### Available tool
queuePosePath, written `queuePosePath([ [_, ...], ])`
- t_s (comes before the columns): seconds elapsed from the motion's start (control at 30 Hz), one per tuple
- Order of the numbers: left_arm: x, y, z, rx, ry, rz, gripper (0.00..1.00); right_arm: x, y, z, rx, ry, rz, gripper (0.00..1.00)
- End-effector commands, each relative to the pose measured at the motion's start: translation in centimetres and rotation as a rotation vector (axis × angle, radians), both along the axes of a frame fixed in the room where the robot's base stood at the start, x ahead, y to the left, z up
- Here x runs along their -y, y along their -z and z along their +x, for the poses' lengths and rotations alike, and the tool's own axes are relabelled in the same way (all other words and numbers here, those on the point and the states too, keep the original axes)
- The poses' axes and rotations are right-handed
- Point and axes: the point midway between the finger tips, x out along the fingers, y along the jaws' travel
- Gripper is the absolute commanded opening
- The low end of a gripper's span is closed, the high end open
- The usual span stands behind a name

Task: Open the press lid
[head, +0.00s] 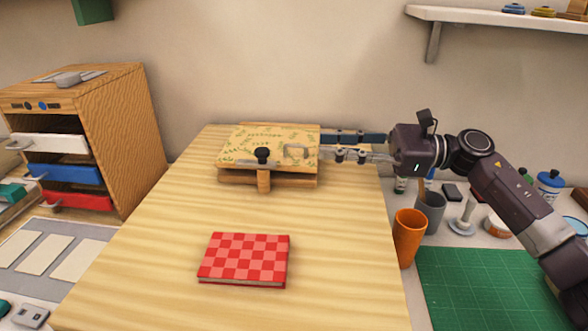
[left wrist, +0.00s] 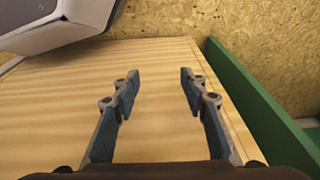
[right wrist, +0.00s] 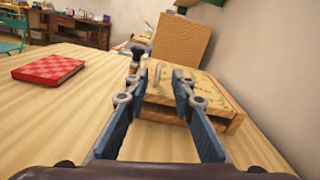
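The wooden press (head: 240,177) stands at the back of the table, with its leaf-patterned lid (head: 262,138) lying flat on top. A black knob (head: 262,153) and a metal bar are at the front edge. My right gripper (head: 322,146) is open at the press's right side, pointing left. My left gripper (left wrist: 160,82) is open and empty over a wooden surface, outside the head view.
A red checked book (head: 245,258) lies at the table's front, with bare wood around it. An orange cup (head: 408,236) and green mat (head: 485,285) are right of the table. A drawer cabinet (head: 125,125) stands left. A green edge (left wrist: 255,95) borders my left gripper's view.

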Motion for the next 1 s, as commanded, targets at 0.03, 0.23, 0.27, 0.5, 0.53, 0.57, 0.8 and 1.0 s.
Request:
queuePosePath([
  [0.03,0.0,0.3,0.1,0.001,0.000,0.000,0.40,0.0,0.5,0.0,0.001,0.000,0.001,0.23],
  [0.23,0.0,0.4,-0.1,-0.002,0.000,0.000,0.40,-1.7,0.4,0.3,0.001,-0.002,0.001,0.23],
  [0.27,0.0,0.5,-0.1,-0.002,0.000,0.000,0.40,-2.2,0.4,0.4,0.001,-0.003,0.000,0.23],
  [0.5,-0.1,1.6,-0.5,-0.009,0.001,0.001,0.40,-5.9,0.4,1.1,0.000,-0.002,0.002,0.23],
  [0.53,-0.1,1.7,-0.6,-0.010,0.001,0.001,0.40,-6.3,0.4,1.2,0.000,-0.001,0.001,0.23],
  [0.57,-0.1,1.8,-0.6,-0.010,0.002,0.001,0.40,-6.6,0.4,1.3,0.000,-0.001,0.001,0.23],
  [0.8,-0.1,2.3,-0.8,-0.011,0.002,0.001,0.40,-7.7,0.5,1.5,0.000,0.001,-0.001,0.23],
  [1.0,-0.1,2.3,-0.8,-0.011,0.002,0.002,0.40,-7.7,0.5,1.5,0.000,0.001,0.000,0.21],
])
